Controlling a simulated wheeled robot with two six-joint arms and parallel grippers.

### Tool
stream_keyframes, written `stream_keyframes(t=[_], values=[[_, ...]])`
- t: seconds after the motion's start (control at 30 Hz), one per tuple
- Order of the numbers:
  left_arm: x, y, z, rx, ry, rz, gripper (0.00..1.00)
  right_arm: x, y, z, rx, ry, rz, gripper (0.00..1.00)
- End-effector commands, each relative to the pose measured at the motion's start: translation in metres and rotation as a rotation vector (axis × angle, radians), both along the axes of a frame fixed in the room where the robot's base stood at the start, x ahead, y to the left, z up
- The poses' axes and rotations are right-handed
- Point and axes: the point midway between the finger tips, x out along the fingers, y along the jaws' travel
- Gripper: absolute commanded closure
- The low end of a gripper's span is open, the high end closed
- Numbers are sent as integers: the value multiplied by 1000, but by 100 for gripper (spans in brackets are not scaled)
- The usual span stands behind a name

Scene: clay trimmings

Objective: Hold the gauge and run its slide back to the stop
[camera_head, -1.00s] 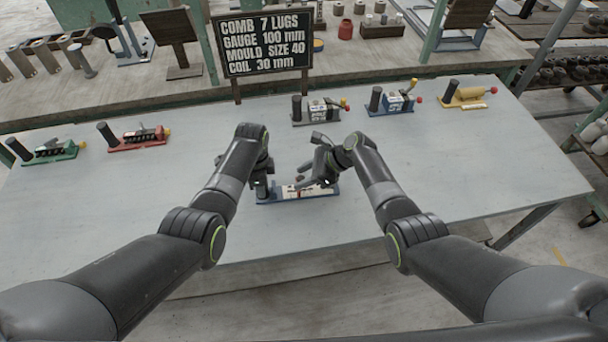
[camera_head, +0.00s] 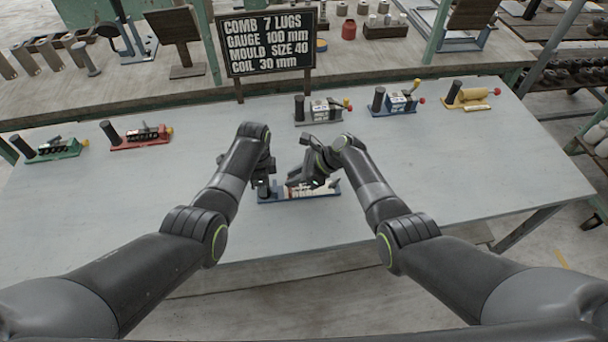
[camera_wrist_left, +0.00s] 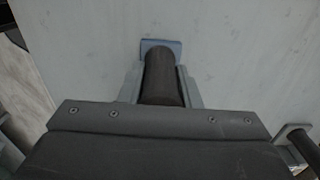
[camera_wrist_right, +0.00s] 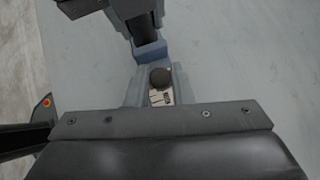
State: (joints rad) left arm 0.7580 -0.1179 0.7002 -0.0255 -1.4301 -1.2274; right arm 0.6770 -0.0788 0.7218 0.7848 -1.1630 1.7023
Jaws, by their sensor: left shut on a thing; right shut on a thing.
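The gauge has a blue base (camera_head: 302,198) and sits in the middle of the table, below the sign, with a pale scale plate along it. My left gripper (camera_head: 263,184) is shut on the dark upright post (camera_wrist_left: 163,78) at the gauge's left end. My right gripper (camera_head: 309,184) is shut on the slide's dark round knob (camera_wrist_right: 160,77), part-way along the gauge. The pale marked scale (camera_wrist_right: 160,98) shows beside the knob in the right wrist view. My right gripper hides much of the slide in the head view, so its gap to the stop cannot be told.
A black sign (camera_head: 268,44) stands behind. A grey fixture (camera_head: 318,110), a blue one (camera_head: 394,102) and a yellow one (camera_head: 468,97) stand at the back right. Green (camera_head: 57,150) and red (camera_head: 138,138) ones stand at the left. The table front (camera_head: 440,200) is clear on the right.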

Motion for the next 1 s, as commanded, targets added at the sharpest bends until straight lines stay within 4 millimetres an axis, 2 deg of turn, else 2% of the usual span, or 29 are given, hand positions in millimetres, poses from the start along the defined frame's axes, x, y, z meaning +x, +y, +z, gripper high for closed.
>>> stream_keyframes(t=[0.23,0.27,0.4,0.77,1.0], values=[[-1,-4,1,-6,0,-5,100,-1,3,-1,2,2,1,100],[-1,-5,1,-7,0,-5,100,-1,3,-1,2,2,1,76],[0,-4,1,-6,0,-4,100,-1,3,0,2,1,1,57],[0,-2,0,-4,0,-2,100,-1,0,1,2,0,1,57],[0,-2,0,-3,0,-1,100,-2,-14,15,3,-2,0,57]])
